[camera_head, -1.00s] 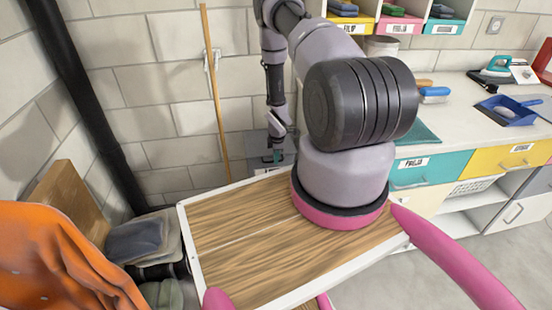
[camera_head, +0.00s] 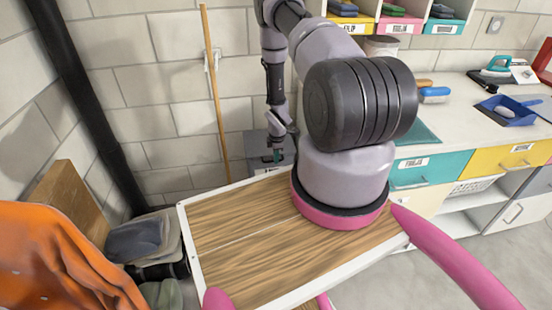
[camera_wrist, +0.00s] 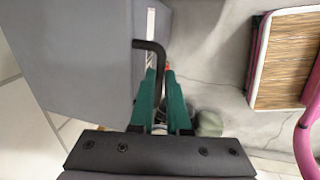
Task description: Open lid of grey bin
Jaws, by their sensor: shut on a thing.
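The grey bin (camera_head: 257,146) stands on the floor by the back wall, partly hidden behind my arm and my wooden-topped base. In the wrist view its grey surface (camera_wrist: 85,60) fills the upper left, with a dark bent bar handle (camera_wrist: 150,45) at its right edge. My gripper (camera_wrist: 160,76) has teal fingers closed around the end of this handle. In the head view my gripper (camera_head: 277,154) is small and low at the front of the bin. Whether the lid is raised at all is hard to tell.
A wooden broom handle (camera_head: 214,90) leans on the wall left of the bin. A counter (camera_head: 460,115) with teal and yellow drawers stands to the right. A black pipe (camera_head: 85,110), folded cloths (camera_head: 145,240) and an orange cloth (camera_head: 60,260) are on the left.

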